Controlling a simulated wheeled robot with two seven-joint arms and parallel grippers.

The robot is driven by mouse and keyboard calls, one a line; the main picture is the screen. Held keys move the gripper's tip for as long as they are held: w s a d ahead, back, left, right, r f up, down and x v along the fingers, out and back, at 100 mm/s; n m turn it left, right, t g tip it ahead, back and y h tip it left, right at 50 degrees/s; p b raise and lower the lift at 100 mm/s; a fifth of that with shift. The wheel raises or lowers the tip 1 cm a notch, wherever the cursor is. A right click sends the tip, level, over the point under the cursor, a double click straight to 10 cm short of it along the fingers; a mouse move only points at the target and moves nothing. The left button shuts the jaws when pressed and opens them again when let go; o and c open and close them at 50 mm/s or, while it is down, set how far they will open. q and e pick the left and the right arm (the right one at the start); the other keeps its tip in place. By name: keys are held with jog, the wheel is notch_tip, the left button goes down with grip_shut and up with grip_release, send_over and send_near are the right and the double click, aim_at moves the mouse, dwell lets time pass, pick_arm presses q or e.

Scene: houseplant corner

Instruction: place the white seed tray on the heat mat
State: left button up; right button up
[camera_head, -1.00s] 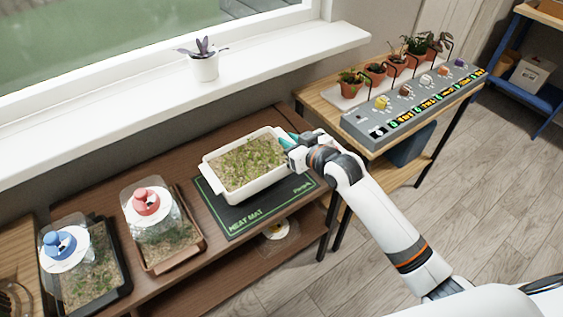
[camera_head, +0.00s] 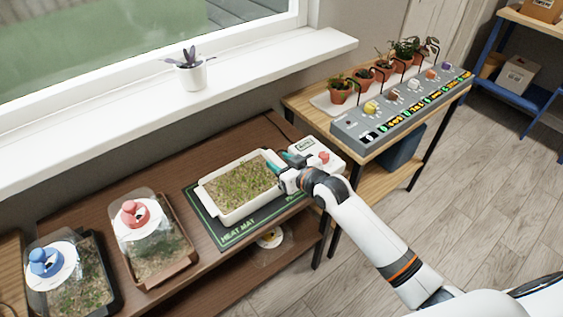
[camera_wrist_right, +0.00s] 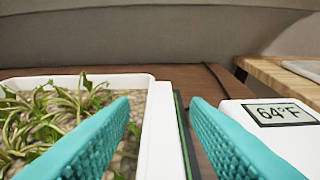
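The white seed tray (camera_head: 215,203) is filled with soil and green seedlings. It rests flat on the dark green heat mat (camera_head: 214,226), with mat showing along its left and front sides. My right gripper (camera_head: 281,167) is at the tray's right end. In the right wrist view its teal fingers (camera_wrist_right: 160,105) are apart, one over the soil and one outside the tray. The tray's white right wall (camera_wrist_right: 158,135) stands between them with gaps on both sides. My left gripper is not in view.
A white thermostat box (camera_head: 329,167) sits close to the right of my gripper; its display (camera_wrist_right: 281,114) reads 64°F. Two domed trays (camera_head: 150,240) (camera_head: 75,280) stand to the left. A grey control panel (camera_head: 349,136) and several potted plants occupy the right-hand table.

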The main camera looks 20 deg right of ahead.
jog(key=shift+s, duration=0.1)
jog(key=v, duration=1.2)
jog(key=shift+p, duration=0.45)
